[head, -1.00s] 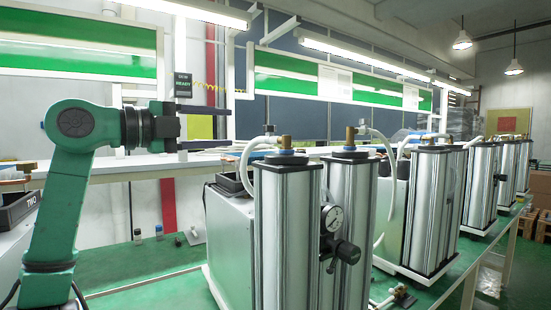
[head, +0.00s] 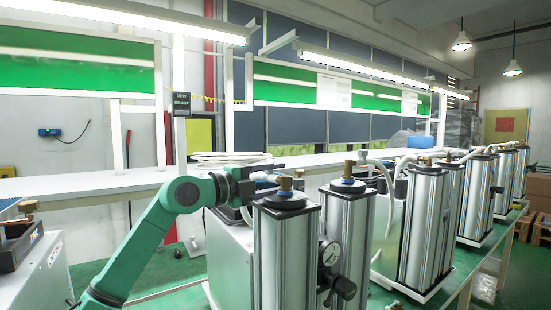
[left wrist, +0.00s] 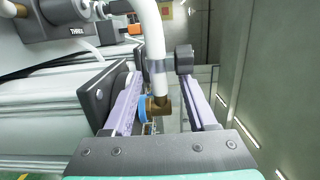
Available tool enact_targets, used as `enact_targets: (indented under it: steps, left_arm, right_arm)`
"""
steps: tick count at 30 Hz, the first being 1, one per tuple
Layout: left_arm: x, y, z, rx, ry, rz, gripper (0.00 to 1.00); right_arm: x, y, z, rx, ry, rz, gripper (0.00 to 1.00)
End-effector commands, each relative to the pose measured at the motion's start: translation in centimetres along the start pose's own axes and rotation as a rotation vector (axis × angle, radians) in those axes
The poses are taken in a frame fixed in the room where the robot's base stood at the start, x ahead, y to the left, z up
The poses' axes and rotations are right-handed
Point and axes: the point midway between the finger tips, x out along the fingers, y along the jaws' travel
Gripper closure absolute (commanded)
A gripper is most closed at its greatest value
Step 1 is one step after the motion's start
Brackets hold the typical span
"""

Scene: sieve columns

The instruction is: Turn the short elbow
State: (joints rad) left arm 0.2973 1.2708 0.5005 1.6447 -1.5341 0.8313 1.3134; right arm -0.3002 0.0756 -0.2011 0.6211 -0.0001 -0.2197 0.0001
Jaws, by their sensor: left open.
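A brass elbow (left wrist: 160,105) with a blue ring (left wrist: 143,112) and a white hose (left wrist: 153,45) shows in the left wrist view. It lies between the two purple fingers of my left gripper (left wrist: 162,78), which are open on either side of it. In the head view my left gripper (head: 268,178) is at the top of the nearest silver column (head: 285,255), beside its brass fitting (head: 285,184). The fingers partly overlap the hose there, and contact cannot be told.
More columns (head: 424,230) line the green bench beyond. A white shelf (head: 130,183) runs behind.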

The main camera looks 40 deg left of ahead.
Motion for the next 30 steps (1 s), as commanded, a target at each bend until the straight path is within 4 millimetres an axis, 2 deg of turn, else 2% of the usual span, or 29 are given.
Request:
enact_targets:
  steps: [1,8,10,13,30]
  left_arm:
    - [0.24,-0.20,-0.03,0.000,0.000,0.000,0.43]
    - [0.37,0.19,-0.04,0.001,0.000,-0.001,0.43]
    - [0.36,0.18,-0.03,0.000,0.000,0.000,0.62]
    - [0.35,0.17,-0.03,0.000,0.000,0.000,1.00]
    - [0.35,0.22,-0.05,0.000,0.001,0.002,1.00]
  right_arm:
    - [-0.51,0.00,-0.07,0.000,0.000,0.000,0.46]
    - [-0.27,0.03,-0.04,-0.001,0.000,0.000,0.46]
    - [-0.27,0.07,-0.03,-0.001,0.000,0.001,0.46]
    - [-0.27,0.14,-0.01,-0.001,0.000,0.002,0.46]
    - [-0.31,0.49,0.09,-0.001,-0.002,0.007,0.46]
